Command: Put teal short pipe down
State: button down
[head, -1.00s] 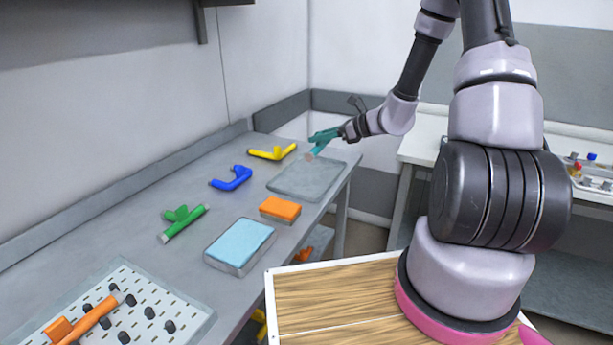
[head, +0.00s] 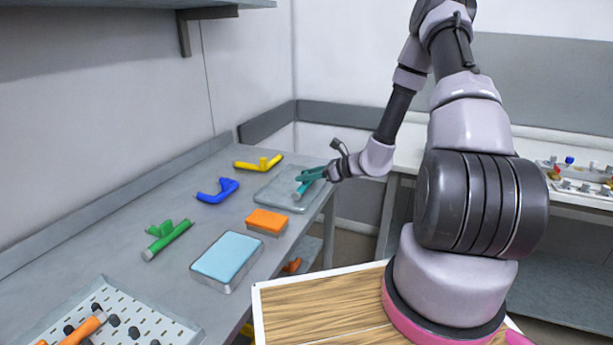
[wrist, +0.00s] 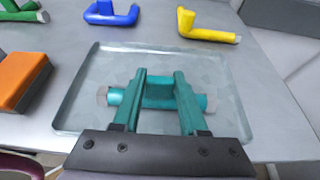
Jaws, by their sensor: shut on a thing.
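The teal short pipe (wrist: 118,97) lies across between the two fingers of my gripper (wrist: 160,85) in the wrist view, with a grey end showing at the left. My gripper is shut on it, and the fingers cover part of its middle. Both are over the shallow grey tray (wrist: 85,75). In the head view the teal pipe (head: 300,191) hangs below my gripper (head: 308,180) at the tray (head: 268,197). I cannot tell whether the pipe touches the tray floor.
A yellow pipe (head: 258,163), a blue pipe (head: 217,191) and a green pipe (head: 168,240) lie on the grey bench (head: 120,255) left of the tray. An orange block (head: 267,221) and a light blue block (head: 227,257) are nearer. A pegged white board (head: 165,325) is at front left.

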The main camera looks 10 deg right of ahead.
jog(key=shift+c, duration=2.2)
grip_release()
jog(key=shift+f, duration=0.1)
